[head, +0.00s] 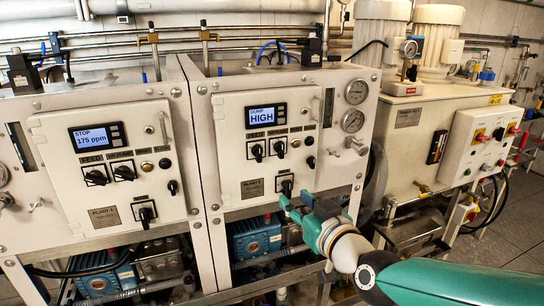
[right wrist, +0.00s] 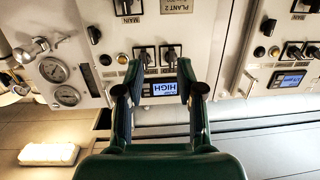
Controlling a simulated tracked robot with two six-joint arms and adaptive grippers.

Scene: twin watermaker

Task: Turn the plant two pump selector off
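The plant two panel (head: 231,168) is the middle white cabinet face, with a display reading HIGH. Two black selectors sit below the display, the left one (head: 257,152) and the right one (head: 279,148). A lower black selector (head: 287,187) is beside the PLANT 2 plate (head: 252,188). My green right gripper (head: 288,204) is in front of the panel's lower edge, close to that lower selector. In the upside-down right wrist view its fingers (right wrist: 160,66) are spread, with the two upper selectors (right wrist: 158,56) between the tips in the picture. Contact cannot be told. My left gripper is out of view.
The plant one panel (head: 108,165), reading STOP 175 ppm, stands to the left with similar selectors. Gauges (head: 353,121) and a valve handle (head: 355,145) stick out right of the plant two panel. A white switch box (head: 482,145) stands at far right.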

